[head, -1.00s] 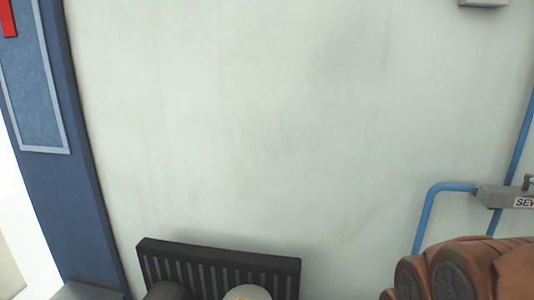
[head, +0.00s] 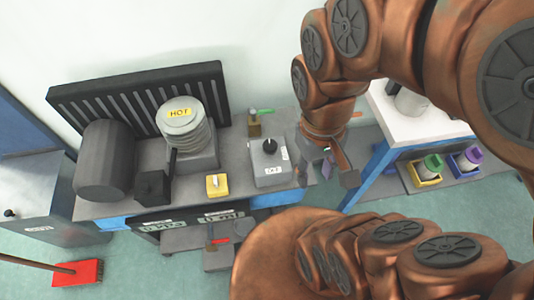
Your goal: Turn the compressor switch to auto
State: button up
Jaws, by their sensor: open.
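A yellow box with a pale lever (head: 217,185) sits on the front of the grey bench top, and looks like a switch. To its right is a grey box with a black knob and a small white label (head: 270,162), too small to read. I cannot tell for sure which one is the compressor switch, or its setting. The compressor-like unit is a dark tank (head: 106,160) beside a ribbed cylinder marked HOT (head: 182,122). My gripper (head: 328,172) is open at the bench's right end, right of the grey box and apart from both boxes. Its fingers are partly hidden.
A black slatted rack (head: 75,103) stands behind the tank. A small brass fitting with a green handle (head: 254,124) is behind the grey box. A white-topped table with blue legs (head: 380,158) stands close right of my gripper. A red broom (head: 80,272) lies at lower left.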

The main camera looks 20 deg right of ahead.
aim_at(269, 147)
jog(key=z, duration=1)
jog(key=k, duration=0.75)
jog(key=u, duration=1.45)
